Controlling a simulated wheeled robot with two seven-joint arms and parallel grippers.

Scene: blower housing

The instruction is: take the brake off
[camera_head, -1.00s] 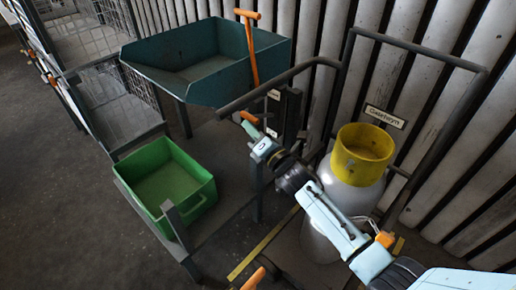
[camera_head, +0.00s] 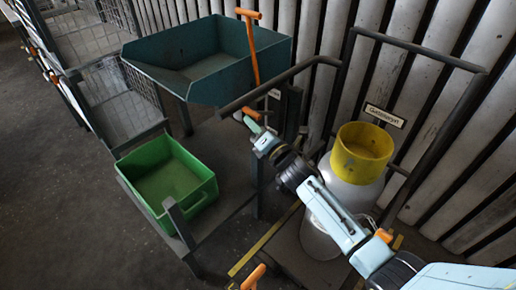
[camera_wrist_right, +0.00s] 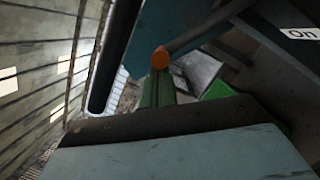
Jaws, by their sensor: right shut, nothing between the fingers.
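A lever with an orange grip (camera_head: 251,114), probably the brake lever, sits near the cart's dark post. In the right wrist view its orange end (camera_wrist_right: 160,58) caps a dark bar, just beyond the green fingers. My right gripper (camera_head: 251,125) is shut and empty, its fingertips close beside the grip in the head view. I cannot tell whether they touch. A white plate reading "On" (camera_wrist_right: 302,33) shows in the right wrist view. My left gripper is not in view.
A dark push handle (camera_head: 285,85) runs close above my right gripper. A tall orange T-handle (camera_head: 249,45) stands beside the blue-green hopper (camera_head: 150,58). A green bin (camera_head: 208,190), a yellow-topped cylinder (camera_head: 362,150) and a ribbed wall (camera_head: 445,205) surround the arm.

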